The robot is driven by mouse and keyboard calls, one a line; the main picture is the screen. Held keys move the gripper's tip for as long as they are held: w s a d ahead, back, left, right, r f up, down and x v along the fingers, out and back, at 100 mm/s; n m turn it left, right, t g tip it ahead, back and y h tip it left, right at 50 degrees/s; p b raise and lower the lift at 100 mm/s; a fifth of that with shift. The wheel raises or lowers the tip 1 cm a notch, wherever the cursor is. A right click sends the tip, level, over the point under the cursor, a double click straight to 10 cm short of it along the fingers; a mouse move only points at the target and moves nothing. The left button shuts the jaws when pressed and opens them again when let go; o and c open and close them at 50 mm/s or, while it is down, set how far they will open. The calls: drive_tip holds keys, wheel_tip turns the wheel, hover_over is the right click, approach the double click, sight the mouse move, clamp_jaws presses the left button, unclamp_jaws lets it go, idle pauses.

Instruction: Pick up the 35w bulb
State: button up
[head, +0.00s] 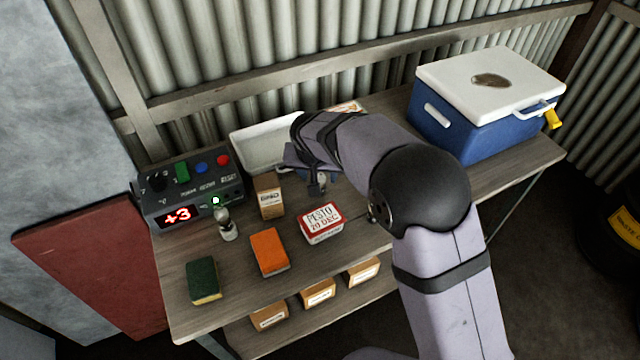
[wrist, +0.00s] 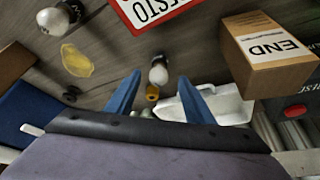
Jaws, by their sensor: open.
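My gripper (wrist: 160,77) is open, with its two blue fingers apart and pointing down towards the table. A bulb with a pale globe (wrist: 158,72) shows between the fingertips in the wrist view, with nothing closed on it. A second, larger-looking bulb (wrist: 58,18) is at the upper left of that view. In the head view my gripper (head: 318,182) is behind the pesto box, partly hidden by my arm. Another bulb (head: 226,226) stands in front of the black device. I cannot read a wattage on any bulb.
A pesto box (head: 322,223) and a cardboard box (head: 270,198) are close to my gripper. A white tray (head: 250,158) lies behind.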

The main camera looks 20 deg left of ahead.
sight(319, 176)
drive_tip(key=shift+p+x, duration=0.45)
drive_tip(key=shift+x, duration=1.5)
drive_tip(key=shift+d, duration=0.15)
drive_tip(key=c, duration=1.1)
drive_tip(key=shift+r, duration=0.1)
wheel_tip(319, 176, up, 10)
drive_tip(key=shift+f+b, duration=0.1)
drive_tip(key=shift+b, duration=0.65)
